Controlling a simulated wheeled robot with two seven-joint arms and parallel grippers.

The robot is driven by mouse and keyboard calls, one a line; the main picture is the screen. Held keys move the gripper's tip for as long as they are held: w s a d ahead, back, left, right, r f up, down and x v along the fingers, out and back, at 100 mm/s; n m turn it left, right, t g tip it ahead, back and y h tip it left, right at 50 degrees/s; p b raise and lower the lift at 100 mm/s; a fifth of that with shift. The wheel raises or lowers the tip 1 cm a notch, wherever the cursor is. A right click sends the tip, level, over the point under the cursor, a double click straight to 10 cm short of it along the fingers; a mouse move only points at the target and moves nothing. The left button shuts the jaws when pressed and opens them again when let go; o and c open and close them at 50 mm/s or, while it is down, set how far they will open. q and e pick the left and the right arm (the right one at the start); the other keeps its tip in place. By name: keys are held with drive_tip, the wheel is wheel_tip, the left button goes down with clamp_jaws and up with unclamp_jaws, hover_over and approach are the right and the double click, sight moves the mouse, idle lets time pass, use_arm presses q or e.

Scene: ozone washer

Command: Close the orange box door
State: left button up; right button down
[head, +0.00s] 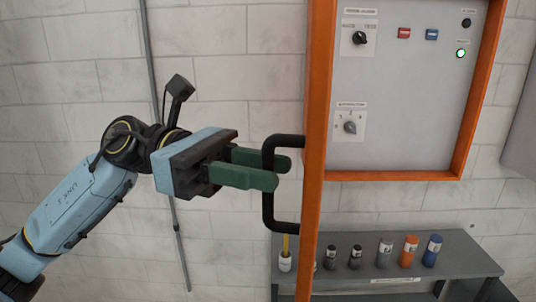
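The orange box (386,175) has an orange frame around a grey panel and hangs on the wall at the upper right. Its orange door (312,200) stands open, seen nearly edge-on as a tall strip. A black C-shaped handle (268,212) sticks out from the door's left side. My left gripper (281,172) comes in from the left at handle height. Its two green fingers lie on either side of the handle's upright bar, the nearer one in front and the farther one behind. Whether they press on the bar cannot be told. My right gripper is out of view.
A grey bench (455,255) below the box carries several small bottles, including an orange one (409,251) and a blue one (432,251). A grey pipe (151,70) runs down the brick wall.

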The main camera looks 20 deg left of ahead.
use_arm(q)
drive_tip(key=shift+s+d, duration=0.1)
drive_tip(key=shift+d, duration=0.45)
clamp_jaws()
